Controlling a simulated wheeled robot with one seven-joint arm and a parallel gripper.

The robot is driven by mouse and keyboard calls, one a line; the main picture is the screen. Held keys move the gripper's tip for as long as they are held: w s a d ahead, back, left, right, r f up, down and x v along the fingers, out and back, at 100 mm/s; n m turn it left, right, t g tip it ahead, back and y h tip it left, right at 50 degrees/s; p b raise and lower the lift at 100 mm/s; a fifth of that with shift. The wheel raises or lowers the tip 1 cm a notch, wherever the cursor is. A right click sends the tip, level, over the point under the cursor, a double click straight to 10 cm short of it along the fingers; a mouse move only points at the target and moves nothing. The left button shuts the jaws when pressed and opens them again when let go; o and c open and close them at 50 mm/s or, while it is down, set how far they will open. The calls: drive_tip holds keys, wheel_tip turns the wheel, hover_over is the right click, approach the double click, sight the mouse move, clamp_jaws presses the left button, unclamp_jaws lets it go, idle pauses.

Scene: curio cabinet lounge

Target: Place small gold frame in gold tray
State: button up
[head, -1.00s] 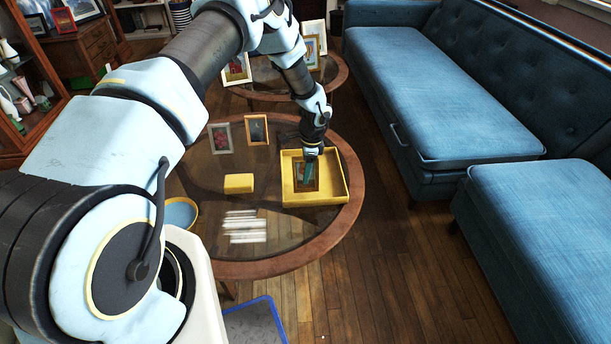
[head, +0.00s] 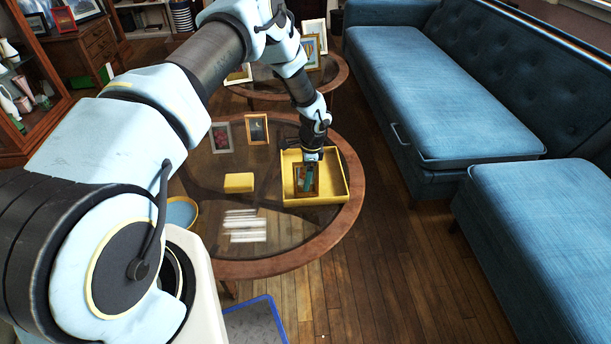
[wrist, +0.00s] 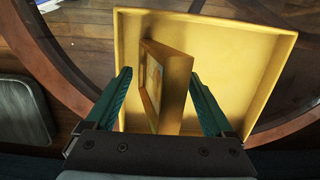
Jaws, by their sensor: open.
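The gold tray (head: 342,192) is a shallow square yellow tray on the right side of the round glass-topped table. The small gold frame (wrist: 176,78) is inside the tray's outline and appears to stand on edge on its floor, slightly tilted. It also shows in the head view (head: 300,188), partly hidden by my fingers. My gripper (wrist: 161,100) is open, with one teal finger on each side of the frame. Gaps show between the fingers and the frame. In the head view my gripper (head: 308,180) reaches down into the tray.
A yellow box (head: 239,182), a grey picture frame (head: 221,138), a wooden picture frame (head: 257,130) and a yellow-rimmed blue bowl (head: 180,213) share the table. A blue sofa (head: 440,100) stands to the right. A second table with frames is behind. Bare floor lies between table and sofa.

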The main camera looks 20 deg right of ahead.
drive_tip(key=r, duration=0.4)
drive_tip(key=d+r, duration=0.1)
drive_tip(key=r, duration=0.7)
drive_tip(key=shift+s+d+r, duration=0.1)
drive_tip(key=shift+s+d, duration=0.1)
drive_tip(key=shift+s, duration=0.05)
drive_tip(key=a+r+n, duration=1)
drive_tip(key=a+r, duration=0.7)
drive_tip(key=a, duration=0.4)
drive_tip(key=s+a+r+n, duration=0.3)
drive_tip(key=s+a+n, duration=0.2)
drive_tip(key=s+a, duration=0.1)
drive_tip(key=s+a+r+n+t+h, duration=0.1)
drive_tip(key=s+a+r+n, duration=0.3)
drive_tip(key=a, duration=0.5)
drive_tip(key=shift+s+r+n, duration=0.15)
drive_tip(key=shift+s+n, duration=0.65)
drive_tip(key=shift+s, duration=0.35)
drive_tip(key=shift+a, duration=0.1)
wheel_tip(320, 180, up, 12)
drive_tip(key=p, duration=1.1)
drive_tip(key=shift+p, duration=0.3)
